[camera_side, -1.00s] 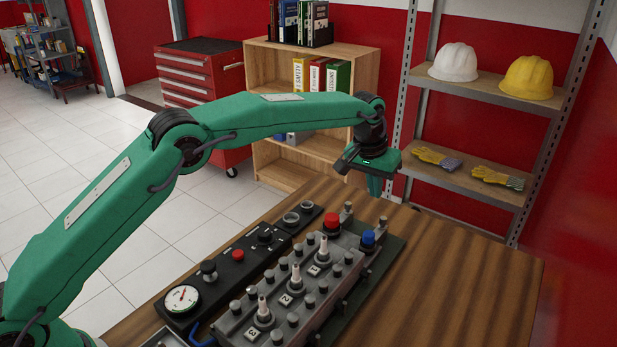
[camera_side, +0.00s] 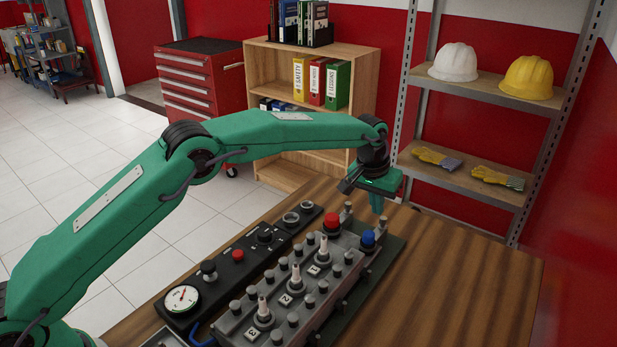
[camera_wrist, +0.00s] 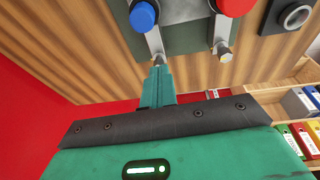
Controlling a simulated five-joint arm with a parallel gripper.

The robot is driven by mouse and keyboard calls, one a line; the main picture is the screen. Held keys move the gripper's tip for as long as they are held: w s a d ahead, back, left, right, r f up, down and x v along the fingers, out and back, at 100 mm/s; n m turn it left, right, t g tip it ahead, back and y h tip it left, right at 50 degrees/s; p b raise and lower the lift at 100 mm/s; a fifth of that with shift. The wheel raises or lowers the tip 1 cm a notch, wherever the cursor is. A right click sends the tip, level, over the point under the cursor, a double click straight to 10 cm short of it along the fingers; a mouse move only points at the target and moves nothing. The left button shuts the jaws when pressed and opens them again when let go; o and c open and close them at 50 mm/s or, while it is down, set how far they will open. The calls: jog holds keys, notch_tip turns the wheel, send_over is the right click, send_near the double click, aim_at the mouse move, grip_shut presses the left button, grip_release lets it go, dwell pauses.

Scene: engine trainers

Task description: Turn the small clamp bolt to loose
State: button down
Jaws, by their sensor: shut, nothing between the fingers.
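Two small metal bolts stand at the far end of the engine trainer block (camera_side: 290,290). One bolt (camera_side: 383,221) is beside the blue cap (camera_side: 368,238); the other bolt (camera_side: 348,207) is beside the red cap (camera_side: 332,222). My gripper (camera_side: 378,212) points down with its fingers together and empty, its tip right at the bolt near the blue cap. In the wrist view, the gripper tip (camera_wrist: 158,68) meets that bolt (camera_wrist: 158,60) at the end of a grey bracket, partly covering it. I cannot tell if they touch. The other bolt (camera_wrist: 224,54) is clear to the right.
A black panel (camera_side: 222,285) with a gauge (camera_side: 182,298) and knobs lies left of the block. Several black posts and white plugs stick up from the block. The wooden table (camera_side: 460,290) is bare to the right. A bookcase and shelf stand behind.

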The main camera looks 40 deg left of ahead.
jog(key=shift+s+x, duration=0.2)
jog(key=shift+x, duration=0.7)
jog(key=shift+s+x, duration=0.2)
jog(key=shift+x, duration=0.7)
jog(key=shift+a+f, duration=0.1)
jog(key=shift+a, duration=0.05)
jog(key=shift+w, duration=0.2)
jog(key=shift+d, duration=0.9)
jog(key=shift+s+d, duration=0.1)
jog(key=shift+s, duration=0.3)
dwell(0.3)
jog(key=shift+w+d+v, duration=0.1)
jog(key=shift+w+v, duration=0.1)
jog(key=shift+v, duration=0.75)
jog(key=shift+w+d+v, duration=0.1)
jog(key=shift+w+v, duration=0.15)
jog(key=shift+v, duration=0.75)
jog(key=shift+w+d+v, duration=0.1)
jog(key=shift+w+v, duration=0.1)
jog(key=shift+v, duration=0.75)
jog(key=shift+a+r, duration=0.15)
jog(key=shift+r, duration=0.1)
